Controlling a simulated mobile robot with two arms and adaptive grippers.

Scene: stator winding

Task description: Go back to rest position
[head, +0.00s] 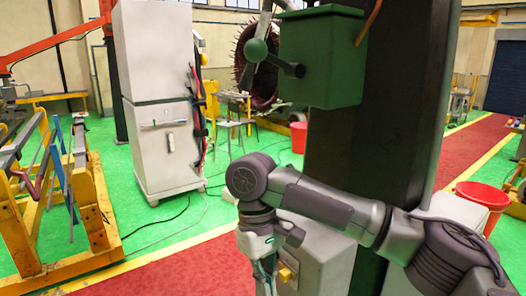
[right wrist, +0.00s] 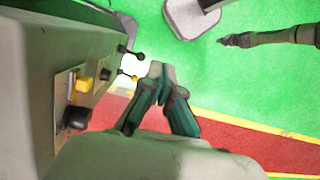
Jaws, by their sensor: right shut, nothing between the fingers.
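My right arm comes in from the right in the head view and bends down at the elbow. My right gripper (head: 266,284) hangs at the bottom edge of that view, partly cut off, in front of a pale control box (head: 318,250). In the right wrist view my right gripper (right wrist: 158,72) has its fingertips together with nothing between them. The control box (right wrist: 35,60) stands close on its left there, apart from the fingers, with a yellow switch (right wrist: 85,84) and a black knob (right wrist: 76,118). My left gripper is not in view.
A dark column (head: 385,110) with a green box (head: 322,60) rises behind my right arm. A white cabinet (head: 158,90) and a yellow rack (head: 95,215) stand at left. A red bucket (head: 482,196) is at right. Green floor (head: 180,225) between is open.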

